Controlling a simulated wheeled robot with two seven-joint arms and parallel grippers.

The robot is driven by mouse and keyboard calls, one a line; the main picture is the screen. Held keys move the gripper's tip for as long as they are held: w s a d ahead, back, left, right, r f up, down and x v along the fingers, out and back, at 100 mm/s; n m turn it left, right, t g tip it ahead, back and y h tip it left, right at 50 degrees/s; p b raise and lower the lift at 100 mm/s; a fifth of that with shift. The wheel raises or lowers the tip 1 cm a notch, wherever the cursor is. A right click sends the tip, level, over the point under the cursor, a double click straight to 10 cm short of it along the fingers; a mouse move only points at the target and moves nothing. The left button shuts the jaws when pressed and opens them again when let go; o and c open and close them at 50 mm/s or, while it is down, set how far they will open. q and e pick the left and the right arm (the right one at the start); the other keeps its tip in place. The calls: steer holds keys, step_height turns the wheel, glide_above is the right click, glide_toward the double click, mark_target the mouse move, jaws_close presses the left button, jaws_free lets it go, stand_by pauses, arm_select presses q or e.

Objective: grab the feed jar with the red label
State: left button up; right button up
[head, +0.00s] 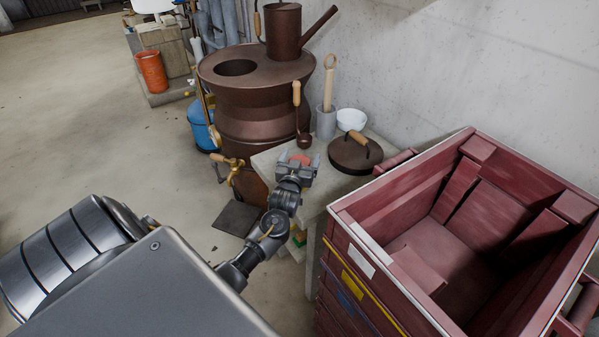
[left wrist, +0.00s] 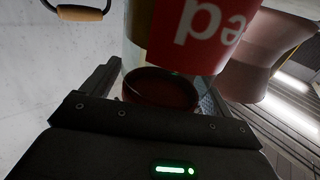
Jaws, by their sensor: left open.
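The feed jar shows close up in the left wrist view, with a red label (left wrist: 200,35) bearing part of a word in white, upside down. Its dark red round end (left wrist: 160,88) lies between the two fingers. In the head view a small patch of red (head: 302,158) shows at my left gripper (head: 297,166), at the near end of the small table; the rest of the jar is hidden there. My left gripper is open, its fingers on either side of the jar. I cannot tell whether they touch it. My right gripper is not in view.
A brown metal boiler (head: 258,105) stands behind and left of the gripper. On the table (head: 322,182) are a dark lid (head: 352,155), a white bowl (head: 351,119) and a grey utensil holder (head: 325,122). A large red crate (head: 345,222) stands close on the right.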

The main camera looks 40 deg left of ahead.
arm_select(q)
steer(key=c, duration=1.6)
steer(key=shift+r, duration=0.1)
